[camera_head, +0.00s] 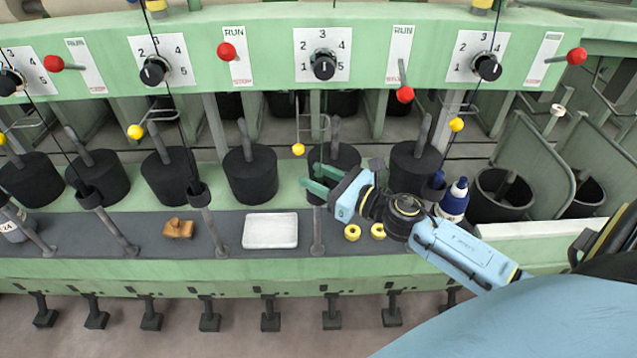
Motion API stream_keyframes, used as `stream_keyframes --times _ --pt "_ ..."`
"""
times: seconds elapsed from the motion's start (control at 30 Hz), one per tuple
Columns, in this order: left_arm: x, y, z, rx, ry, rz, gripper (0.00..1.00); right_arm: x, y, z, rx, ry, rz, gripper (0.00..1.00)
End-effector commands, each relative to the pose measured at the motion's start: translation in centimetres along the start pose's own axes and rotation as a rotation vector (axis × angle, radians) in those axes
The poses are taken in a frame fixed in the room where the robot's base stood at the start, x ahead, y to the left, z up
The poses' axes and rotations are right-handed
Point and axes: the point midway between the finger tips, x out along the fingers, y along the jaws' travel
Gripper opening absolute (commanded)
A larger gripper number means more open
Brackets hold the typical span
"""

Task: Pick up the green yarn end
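My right gripper (308,175) reaches in from the right, over the machine's ledge. Its two greenish fingers point left and are spread apart, with nothing visible between them. They are in front of a dark spinning pot (345,160), partly covering it. I cannot make out a green yarn end; it may be too thin to see, hidden by the gripper or lost against the green frame. Dark threads run down from the top to the posts at the left, and one runs down at the right. My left gripper is not in view.
Several dark pots stand in a row, including one (250,175) left of the gripper. A white tray (270,231), a brown object (178,229), yellow rings (353,232) and a blue-and-white bottle (454,200) are on the ledge. Red-knobbed levers (405,94) project above.

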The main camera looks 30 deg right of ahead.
Motion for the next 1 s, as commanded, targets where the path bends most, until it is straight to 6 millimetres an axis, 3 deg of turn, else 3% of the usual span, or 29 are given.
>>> stream_keyframes --times 0.13,0.4,0.77,1.0 --pt "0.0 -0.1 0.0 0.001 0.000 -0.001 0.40 0.0 0.0 0.0 0.000 0.000 0.000 0.36" --pt "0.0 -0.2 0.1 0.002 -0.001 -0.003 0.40 0.0 0.0 0.0 0.001 0.000 0.000 0.00" --pt "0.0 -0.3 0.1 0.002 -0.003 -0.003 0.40 -0.1 0.0 0.1 0.001 -0.001 0.000 0.00" --pt "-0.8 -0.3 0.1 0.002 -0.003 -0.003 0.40 -0.1 0.0 1.8 -0.003 0.000 0.003 0.00"
